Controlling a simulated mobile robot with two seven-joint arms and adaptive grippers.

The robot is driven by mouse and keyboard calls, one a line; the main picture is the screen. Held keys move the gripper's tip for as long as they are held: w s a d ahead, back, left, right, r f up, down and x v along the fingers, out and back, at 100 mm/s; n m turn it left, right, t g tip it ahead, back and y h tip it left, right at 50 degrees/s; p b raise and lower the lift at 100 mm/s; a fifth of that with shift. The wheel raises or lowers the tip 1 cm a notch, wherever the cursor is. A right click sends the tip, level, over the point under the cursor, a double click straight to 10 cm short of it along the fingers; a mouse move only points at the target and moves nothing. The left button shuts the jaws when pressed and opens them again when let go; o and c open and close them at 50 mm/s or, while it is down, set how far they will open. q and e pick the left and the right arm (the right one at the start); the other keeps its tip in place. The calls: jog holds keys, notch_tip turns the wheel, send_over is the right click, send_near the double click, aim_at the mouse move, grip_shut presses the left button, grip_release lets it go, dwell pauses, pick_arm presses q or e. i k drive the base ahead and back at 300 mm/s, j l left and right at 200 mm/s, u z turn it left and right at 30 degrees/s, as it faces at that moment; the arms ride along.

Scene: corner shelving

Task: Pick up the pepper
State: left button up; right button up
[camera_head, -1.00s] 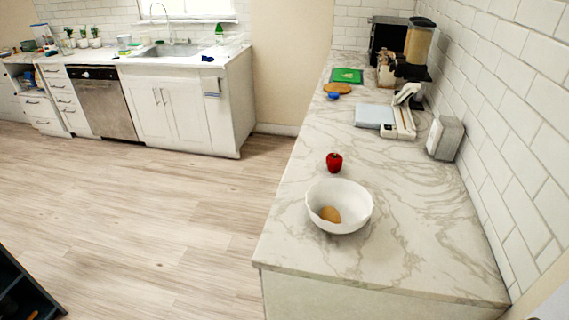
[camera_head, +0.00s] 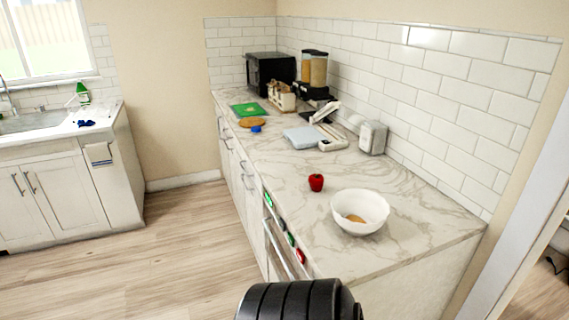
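The bowl holds a round tan item (camera_head: 355,218). A black ribbed part of my own arm shows at the bottom edge, in front of the counter's near end. Neither of my grippers shows in the head view, and nothing touches the pepper.
Behind the pepper are a white scale-like device (camera_head: 302,137), a metal napkin holder (camera_head: 372,137), a blue item (camera_head: 256,128) and a green board (camera_head: 249,109). A tiled wall bounds the counter's right. Open wooden floor (camera_head: 150,265) lies left.

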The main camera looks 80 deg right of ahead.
aim_at(315, 180)
jog(key=i+l+z, duration=0.15)
jog(key=i+z, duration=0.15)
jog(key=z, duration=0.2)
jog(key=i+z, duration=0.3)
jog(key=z, duration=0.15)
jog(key=i+z, duration=0.3)
jog(key=z, duration=0.2)
jog(key=i+j+z, duration=0.25)
jog(key=z, duration=0.25)
